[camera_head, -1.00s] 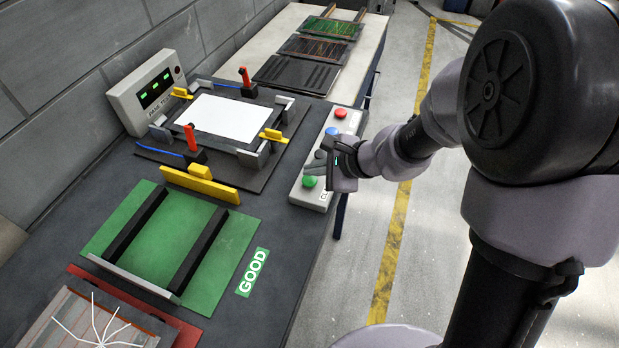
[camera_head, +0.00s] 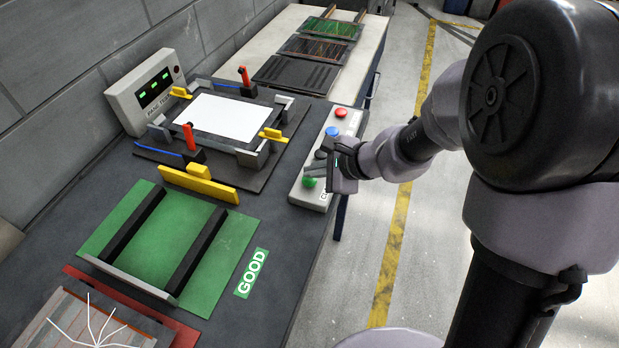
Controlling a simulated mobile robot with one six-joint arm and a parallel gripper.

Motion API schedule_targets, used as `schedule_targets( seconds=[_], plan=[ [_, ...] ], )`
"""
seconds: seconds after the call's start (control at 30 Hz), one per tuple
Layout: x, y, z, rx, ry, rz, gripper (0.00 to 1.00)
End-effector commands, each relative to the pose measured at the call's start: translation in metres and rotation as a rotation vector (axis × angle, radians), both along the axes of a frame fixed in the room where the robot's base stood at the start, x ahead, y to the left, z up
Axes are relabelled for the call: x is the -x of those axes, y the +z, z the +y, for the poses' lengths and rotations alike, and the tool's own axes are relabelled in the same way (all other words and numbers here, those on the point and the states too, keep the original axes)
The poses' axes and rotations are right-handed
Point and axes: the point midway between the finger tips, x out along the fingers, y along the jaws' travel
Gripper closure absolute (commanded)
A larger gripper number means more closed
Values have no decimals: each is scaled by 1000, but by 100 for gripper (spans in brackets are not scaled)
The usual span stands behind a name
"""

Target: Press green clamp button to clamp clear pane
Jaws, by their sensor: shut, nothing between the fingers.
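The green button (camera_head: 309,183) is at the near end of the grey button box (camera_head: 312,201) on the bench's right edge. My gripper (camera_head: 312,170) is shut and empty. Its fingertips are just above or at the green button; I cannot tell whether they touch it. The gripper partly hides the black button (camera_head: 320,154) behind. A pale pane (camera_head: 217,116) lies flat in the clamp fixture (camera_head: 262,171), with yellow clamps (camera_head: 273,134) and red-tipped posts (camera_head: 189,135) around it.
Blue (camera_head: 332,131) and red (camera_head: 340,113) buttons are farther along the box. A pane tester (camera_head: 147,91) with green lights stands at the back left. A green rack (camera_head: 222,262) marked GOOD and a red-edged rack with a cracked pane (camera_head: 85,325) are nearer.

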Motion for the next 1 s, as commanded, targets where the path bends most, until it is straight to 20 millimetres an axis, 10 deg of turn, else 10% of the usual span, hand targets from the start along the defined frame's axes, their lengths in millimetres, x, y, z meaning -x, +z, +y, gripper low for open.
schedule_targets(
  seconds=[1.0],
  plan=[
    [0,-9,0,0,0,0,100]
  ],
)
